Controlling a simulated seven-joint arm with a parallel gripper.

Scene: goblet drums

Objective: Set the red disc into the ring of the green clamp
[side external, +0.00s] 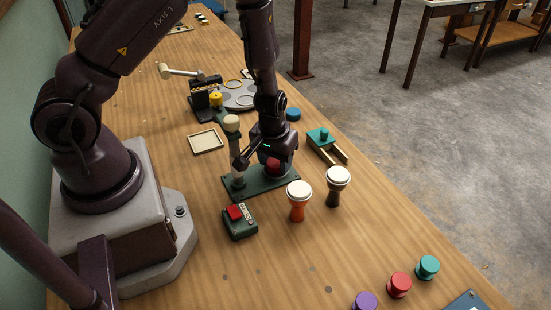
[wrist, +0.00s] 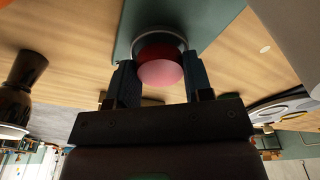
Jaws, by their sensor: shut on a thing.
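The green clamp (side external: 285,184) stands mid-table, with a flat base and an upright post with a pale knob (side external: 231,122) at its left. My gripper (side external: 272,162) points down over the right part of the base. It is shut on the red disc (side external: 273,167), which shows between the fingers. In the wrist view the red disc (wrist: 161,70) sits between the two fingertips, against the clamp's grey ring (wrist: 157,34) on the green base. Part of the ring is hidden by the disc, and I cannot tell whether the disc is seated in it.
An orange goblet drum (side external: 298,205) and a black one (side external: 337,190) stand close right of the clamp. A green box with a red button (side external: 236,212) is in front. A teal piece with wooden legs (side external: 321,138) lies behind right.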

